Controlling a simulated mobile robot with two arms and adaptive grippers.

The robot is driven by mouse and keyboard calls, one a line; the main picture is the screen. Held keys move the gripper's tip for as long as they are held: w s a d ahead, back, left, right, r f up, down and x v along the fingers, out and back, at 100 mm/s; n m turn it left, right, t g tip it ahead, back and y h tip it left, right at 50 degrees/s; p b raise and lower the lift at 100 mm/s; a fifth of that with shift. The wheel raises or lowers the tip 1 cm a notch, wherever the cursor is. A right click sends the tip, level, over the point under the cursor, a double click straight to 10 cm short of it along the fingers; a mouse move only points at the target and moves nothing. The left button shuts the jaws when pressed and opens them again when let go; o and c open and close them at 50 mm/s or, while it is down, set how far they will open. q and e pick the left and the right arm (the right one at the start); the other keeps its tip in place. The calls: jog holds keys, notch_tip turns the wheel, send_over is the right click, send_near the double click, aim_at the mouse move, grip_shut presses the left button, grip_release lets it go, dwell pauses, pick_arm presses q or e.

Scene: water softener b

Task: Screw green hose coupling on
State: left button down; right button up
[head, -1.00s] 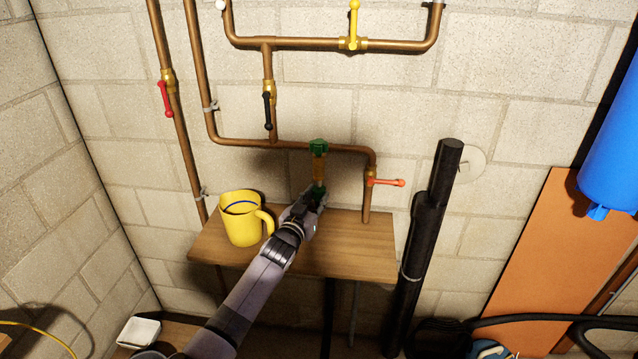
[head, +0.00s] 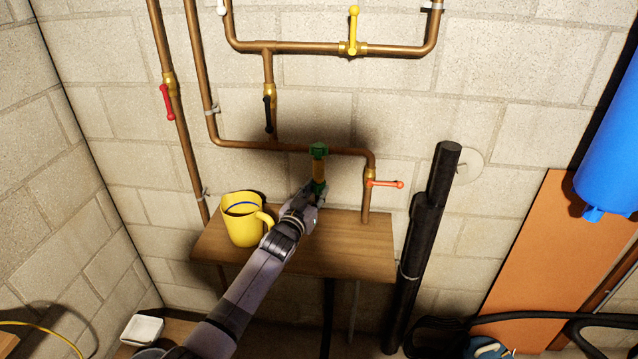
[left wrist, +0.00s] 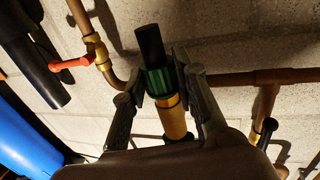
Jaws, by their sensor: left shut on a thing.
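My left gripper (head: 315,193) is shut on a green hose coupling (left wrist: 157,80), one finger on each side of it in the left wrist view. A black hose end (left wrist: 150,43) sticks out of this coupling. An amber cylinder (head: 318,169) stands upright directly above the gripper in the head view and meets the held coupling in the left wrist view; I cannot tell how far it is screwed together. A second green piece (head: 318,150) sits on the cylinder's top, at the horizontal copper pipe. My fingers partly hide the held coupling. My right gripper is not in view.
A yellow mug (head: 243,225) stands on the wooden shelf (head: 350,250), close left of my left arm. An orange-red valve handle (head: 385,184) and a thick black pipe (head: 430,215) are to the right. Copper pipes run along the block wall.

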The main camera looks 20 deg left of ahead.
pick_arm(q)
jog(key=shift+r, duration=0.25)
jog(key=c, duration=1.2)
grip_release()
jog(key=shift+f, duration=0.15)
jog(key=shift+c, duration=0.6)
